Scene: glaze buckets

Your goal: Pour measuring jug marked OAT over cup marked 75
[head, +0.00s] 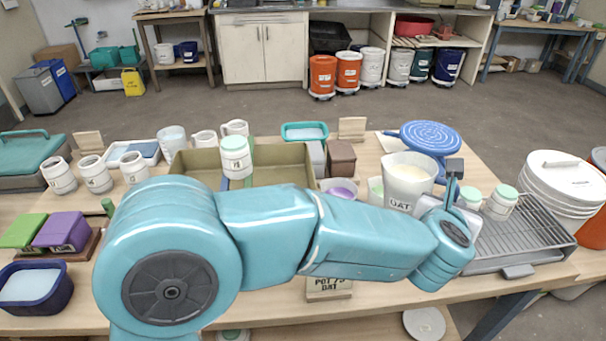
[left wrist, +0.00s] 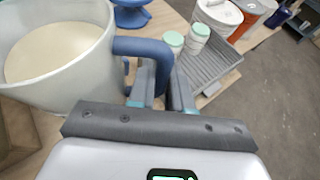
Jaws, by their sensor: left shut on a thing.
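The measuring jug marked OAT (head: 408,183) is translucent, holds cream liquid and stands roughly upright in the head view, right of centre. It fills the left side of the left wrist view (left wrist: 60,85). My left gripper (head: 454,172) is shut on its blue handle, which shows in the left wrist view (left wrist: 150,48). I cannot tell whether the jug touches the table. I cannot surely read 75 on any cup; a white cup with a mint top (head: 235,158) near the shallow olive tray has a small unclear label. My right gripper is not in view.
A card (head: 328,287) reading "POT 75 OAT" is partly behind my left arm. An olive tray (head: 291,155) lies behind the arm. A blue turntable (head: 430,137), mint-topped jars (head: 500,202) and a grey rack (head: 525,235) stand right. Several labelled white cups (head: 95,174) stand left.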

